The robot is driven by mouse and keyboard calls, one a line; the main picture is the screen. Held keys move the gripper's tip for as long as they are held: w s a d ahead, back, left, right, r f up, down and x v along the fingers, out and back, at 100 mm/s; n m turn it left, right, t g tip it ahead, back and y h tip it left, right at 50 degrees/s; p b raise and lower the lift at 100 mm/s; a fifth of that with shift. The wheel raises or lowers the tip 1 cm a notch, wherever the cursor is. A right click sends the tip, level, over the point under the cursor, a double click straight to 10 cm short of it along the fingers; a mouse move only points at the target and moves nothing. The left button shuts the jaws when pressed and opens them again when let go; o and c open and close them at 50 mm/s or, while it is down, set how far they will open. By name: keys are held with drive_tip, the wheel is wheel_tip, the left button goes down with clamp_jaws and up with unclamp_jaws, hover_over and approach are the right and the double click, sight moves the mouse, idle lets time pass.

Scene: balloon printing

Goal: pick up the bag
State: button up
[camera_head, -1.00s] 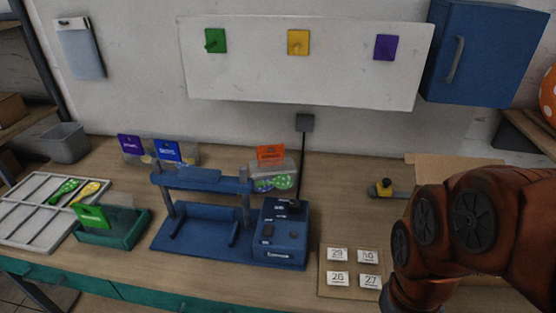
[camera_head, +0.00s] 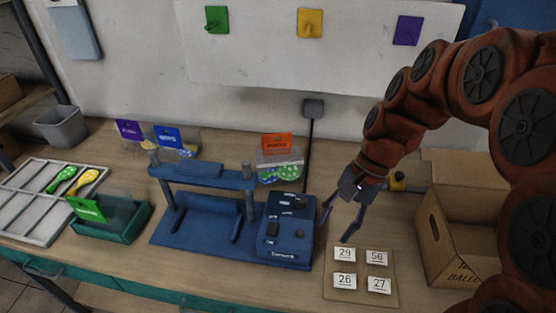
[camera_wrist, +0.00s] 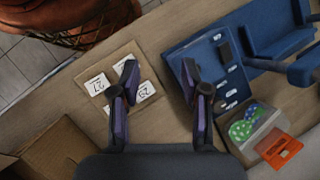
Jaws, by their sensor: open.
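Several clear bags with coloured tags are in the head view. An orange-tagged bag (camera_head: 281,167) with green and blue balloons is behind the blue machine; it also shows at the lower right of the wrist view (camera_wrist: 255,128). A purple-tagged bag (camera_head: 130,133) and a blue-tagged bag (camera_head: 174,141) stand at the back left. A green-tagged bag (camera_head: 90,205) is in the green tray (camera_head: 122,232). My gripper (camera_head: 335,228) is open and empty, pointing down between the blue machine and the number-card board. Its two fingers show apart in the wrist view (camera_wrist: 160,72). The orange-tagged bag is apart from them.
The blue machine (camera_head: 285,235) stands close left of my gripper. A board with number cards (camera_head: 360,272) lies in front. An open cardboard box (camera_head: 450,240) is at the right. A grey sectioned tray (camera_head: 30,197) holds balloons at far left.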

drive_tip(key=w+f+m+y+p, duration=0.1)
drive_tip(key=w+f+m+y, duration=0.25)
drive_tip(key=w, duration=0.65)
drive_tip(key=w+f+m+t+y, duration=0.15)
drive_tip(key=w+f+m, duration=0.3)
drive_tip(key=w, duration=0.65)
drive_tip(key=w+f+m+g+y+p, duration=0.1)
drive_tip(key=w+f+m+y, duration=0.3)
drive_tip(key=w, duration=0.6)
drive_tip(key=w+a+r+n+t+y, duration=0.1)
drive_tip(key=w+a, duration=0.3)
drive_tip(key=w, duration=0.6)
drive_tip(key=shift+r+t, duration=0.35)
drive_tip(key=shift+r, duration=0.2)
